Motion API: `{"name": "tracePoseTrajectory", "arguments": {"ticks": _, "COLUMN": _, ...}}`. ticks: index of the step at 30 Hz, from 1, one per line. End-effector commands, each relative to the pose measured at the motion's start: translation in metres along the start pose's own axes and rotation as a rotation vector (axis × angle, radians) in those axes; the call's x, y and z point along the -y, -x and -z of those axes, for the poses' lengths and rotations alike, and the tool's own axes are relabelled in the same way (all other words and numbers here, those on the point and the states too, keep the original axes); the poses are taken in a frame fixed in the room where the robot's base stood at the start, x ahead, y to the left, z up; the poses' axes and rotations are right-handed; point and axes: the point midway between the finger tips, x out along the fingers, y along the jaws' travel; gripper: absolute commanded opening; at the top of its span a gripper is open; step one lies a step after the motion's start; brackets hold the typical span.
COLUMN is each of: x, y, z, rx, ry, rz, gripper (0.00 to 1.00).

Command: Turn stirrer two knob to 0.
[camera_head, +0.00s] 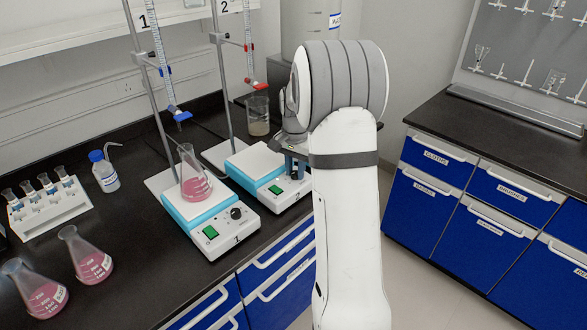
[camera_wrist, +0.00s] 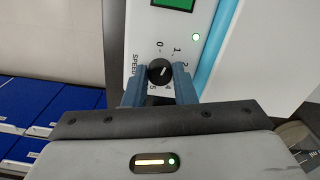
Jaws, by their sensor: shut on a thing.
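Stirrer two (camera_head: 262,170) is a white and light-blue hotplate with a green switch and a black knob at its front right. In the wrist view its black knob (camera_wrist: 159,67) sits in a number ring with 0 at the top. A short white mark shows on the knob, but the number it points at is hard to read. My gripper (camera_head: 293,163) is at the front panel of stirrer two. In the wrist view its blue fingers (camera_wrist: 160,80) are on both sides of the knob, shut on it. My arm hides the right side of stirrer two in the head view.
Stirrer one (camera_head: 215,215) stands left of stirrer two with a pink flask (camera_head: 194,183) on it. A beaker (camera_head: 258,118) stands behind stirrer two, near a burette stand (camera_head: 221,70). A green light (camera_wrist: 195,37) is lit on the panel. Blue drawers (camera_head: 285,262) lie below the bench edge.

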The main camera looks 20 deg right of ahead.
Motion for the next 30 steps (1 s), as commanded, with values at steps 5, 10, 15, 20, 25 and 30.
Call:
{"name": "tracePoseTrajectory", "arguments": {"ticks": 5, "x": -0.0017, "y": -0.0001, "z": 0.0012, "rx": -0.002, "ry": 0.162, "rz": -0.003, "gripper": 0.01}}
{"name": "tracePoseTrajectory", "arguments": {"ticks": 10, "x": -0.0014, "y": -0.0001, "z": 0.0013, "rx": -0.002, "ry": 0.301, "rz": -0.003, "gripper": 0.01}}
{"name": "tracePoseTrajectory", "arguments": {"ticks": 15, "x": -0.0012, "y": -0.0001, "z": 0.0013, "rx": -0.002, "ry": 0.413, "rz": -0.003, "gripper": 0.01}}
{"name": "tracePoseTrajectory", "arguments": {"ticks": 20, "x": -0.0010, "y": 0.0000, "z": 0.0012, "rx": -0.002, "ry": 0.486, "rz": -0.002, "gripper": 0.01}}
{"name": "tracePoseTrajectory", "arguments": {"ticks": 25, "x": -0.0008, "y": 0.0000, "z": 0.0010, "rx": -0.002, "ry": 0.531, "rz": -0.002, "gripper": 0.01}}
{"name": "tracePoseTrajectory", "arguments": {"ticks": 30, "x": -0.0007, "y": -0.0001, "z": 0.0008, "rx": -0.001, "ry": 0.549, "rz": -0.002, "gripper": 0.01}}
